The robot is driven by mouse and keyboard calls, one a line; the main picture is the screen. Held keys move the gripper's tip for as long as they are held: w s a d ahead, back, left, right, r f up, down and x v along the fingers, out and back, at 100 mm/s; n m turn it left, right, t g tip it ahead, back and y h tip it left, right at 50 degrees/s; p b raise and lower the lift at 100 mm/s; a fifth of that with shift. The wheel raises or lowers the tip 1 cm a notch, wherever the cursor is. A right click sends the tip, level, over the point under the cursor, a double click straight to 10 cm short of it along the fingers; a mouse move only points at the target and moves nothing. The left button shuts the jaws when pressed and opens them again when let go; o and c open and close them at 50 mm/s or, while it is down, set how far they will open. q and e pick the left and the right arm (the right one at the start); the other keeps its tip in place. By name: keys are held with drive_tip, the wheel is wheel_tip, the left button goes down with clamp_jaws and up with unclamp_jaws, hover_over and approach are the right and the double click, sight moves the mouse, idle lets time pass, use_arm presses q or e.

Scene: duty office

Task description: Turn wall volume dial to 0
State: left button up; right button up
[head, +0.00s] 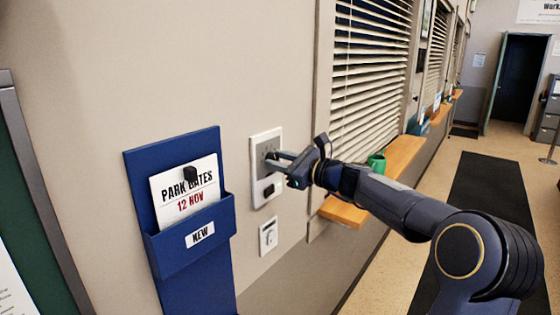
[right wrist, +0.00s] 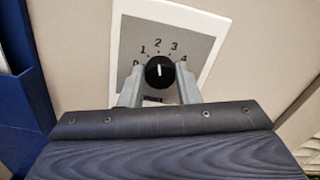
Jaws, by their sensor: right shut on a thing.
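The wall volume dial is a black round knob (right wrist: 160,72) with a white pointer line, on a grey and white wall plate (right wrist: 205,50) marked 0 to 4. The line points up, at about the 2. My right gripper (right wrist: 160,80) has one finger on each side of the knob and is shut on it. In the head view the plate (head: 256,143) is on the wall beside the blue holder, and my right gripper (head: 275,160) reaches it from the right, hiding most of the knob. My left gripper is not in view.
A blue wall holder (head: 165,257) with a "PARK GATES 12 NOV" card (head: 170,205) hangs left of the plate. A small switch plate (head: 268,236) is below. Right are a wooden sill (head: 345,212), a green mug (head: 377,163) and window blinds (head: 370,70).

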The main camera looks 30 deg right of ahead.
drive_tip(key=shift+a+f+n+b, duration=0.1)
drive_tip(key=shift+f+n+b, duration=0.05)
drive_tip(key=shift+n+b, duration=3.35)
drive_tip(key=shift+f+n+b, duration=0.1)
drive_tip(key=shift+n+b, duration=3.2)
drive_tip(key=shift+n, duration=0.4)
drive_tip(key=o, duration=1)
drive_tip(key=shift+c, duration=0.2)
drive_tip(key=shift+s, duration=0.1)
